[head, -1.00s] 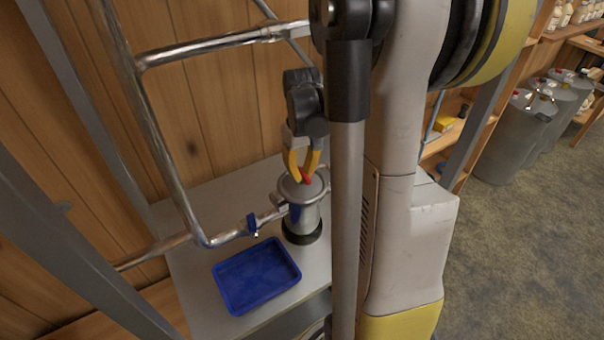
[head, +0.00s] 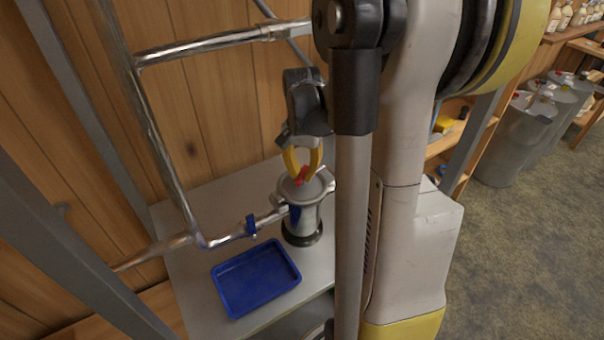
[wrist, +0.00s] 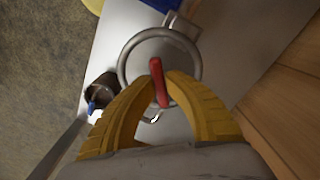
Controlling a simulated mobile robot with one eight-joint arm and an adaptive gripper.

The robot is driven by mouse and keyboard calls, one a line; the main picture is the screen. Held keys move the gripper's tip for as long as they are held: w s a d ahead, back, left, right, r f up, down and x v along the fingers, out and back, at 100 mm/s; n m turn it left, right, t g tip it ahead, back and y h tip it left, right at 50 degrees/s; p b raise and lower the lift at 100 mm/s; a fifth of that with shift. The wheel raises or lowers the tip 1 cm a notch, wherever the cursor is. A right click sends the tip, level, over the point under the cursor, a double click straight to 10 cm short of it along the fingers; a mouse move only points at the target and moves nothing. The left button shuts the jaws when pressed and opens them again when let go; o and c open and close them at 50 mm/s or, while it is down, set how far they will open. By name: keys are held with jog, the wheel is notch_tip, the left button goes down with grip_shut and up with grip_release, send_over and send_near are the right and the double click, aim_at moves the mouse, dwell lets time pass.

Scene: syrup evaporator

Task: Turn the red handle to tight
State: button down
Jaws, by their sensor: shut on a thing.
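The red handle (wrist: 159,82) is a short bar on top of a round metal canister (head: 302,216) that stands on the grey table. The handle also shows in the head view (head: 301,177), partly covered by the fingers. My gripper (head: 302,174) comes down from above with its yellow fingers shut on the red handle. In the wrist view the fingertips (wrist: 163,84) press on its two sides, and the bar runs slightly tilted between them. The canister's round rim (wrist: 125,68) surrounds the handle. Any marking for tight cannot be seen.
A blue tray (head: 256,278) lies on the table in front of the canister. A metal pipe with a blue valve lever (head: 251,225) joins the canister's left side. Pipe framing and a wooden wall (head: 215,120) stand close behind. Grey drums (head: 517,137) are at the right.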

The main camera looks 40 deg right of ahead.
aim_at(302, 173)
jog(key=m, duration=0.6)
jog(key=shift+m, duration=0.3)
dwell(0.5)
jog(key=c, duration=1.4)
grip_release()
jog(key=shift+r, duration=0.1)
notch_tip(302, 173, up, 12)
jog(key=shift+f, duration=0.1)
